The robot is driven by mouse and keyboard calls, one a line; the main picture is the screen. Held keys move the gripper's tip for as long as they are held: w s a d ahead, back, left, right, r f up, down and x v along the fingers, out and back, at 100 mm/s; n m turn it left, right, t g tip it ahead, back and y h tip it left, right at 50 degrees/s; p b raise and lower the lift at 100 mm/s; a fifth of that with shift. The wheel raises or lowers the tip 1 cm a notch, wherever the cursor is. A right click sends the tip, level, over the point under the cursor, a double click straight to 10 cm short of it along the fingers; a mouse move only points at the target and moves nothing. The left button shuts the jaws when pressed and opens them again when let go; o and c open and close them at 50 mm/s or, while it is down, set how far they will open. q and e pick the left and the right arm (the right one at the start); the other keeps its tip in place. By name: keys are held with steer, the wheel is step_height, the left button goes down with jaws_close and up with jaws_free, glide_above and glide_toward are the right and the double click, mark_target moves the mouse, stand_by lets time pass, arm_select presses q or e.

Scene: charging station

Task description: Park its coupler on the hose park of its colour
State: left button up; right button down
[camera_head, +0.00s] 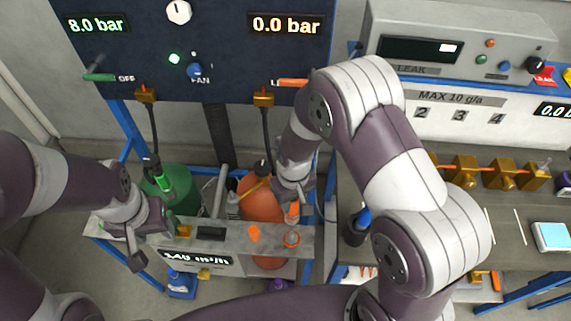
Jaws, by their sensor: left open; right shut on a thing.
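My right gripper (293,190) is shut on an orange coupler (292,212), which points down just above the shelf. An orange diamond-shaped mark (253,233) lies left of the ring. My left gripper (152,232) is open at the shelf's left end.
An orange cylinder (262,208) stands behind the shelf. The dark panel (225,82) with gauges and hose outlets rises behind. A bench (505,225) with brass fittings (502,174) stands at the right, partly hidden by my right arm. A blue-handled tool (357,226) stands nearby.

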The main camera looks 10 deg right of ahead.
mark_target(293, 216)
steer(key=shift+s+a+r, duration=0.1)
steer(key=shift+s+r, duration=0.25)
steer(key=shift+s, duration=0.5)
steer(key=shift+w, duration=0.15)
step_height(293, 216, down, 6)
steer(key=b, duration=0.3)
steer(key=shift+r+b, duration=0.25)
steer(key=shift+b, duration=0.15)
steer(key=shift+w+f, duration=0.15)
steer(key=shift+f, duration=0.2)
arm_select(q)
steer(key=f, duration=0.1)
steer(key=s+f, duration=0.1)
steer(key=f, duration=0.1)
steer(key=shift+f, duration=0.3)
steer(key=shift+s, duration=0.2)
arm_select(e)
steer(key=shift+r, duration=0.1)
arm_select(q)
steer(key=shift+r+p, duration=0.3)
steer(key=shift+r, duration=0.15)
steer(key=shift+f+b, duration=1.9)
steer(key=shift+f, duration=0.05)
arm_select(e)
steer(key=shift+f, duration=2.65)
steer(key=c, duration=0.7)
jaws_free()
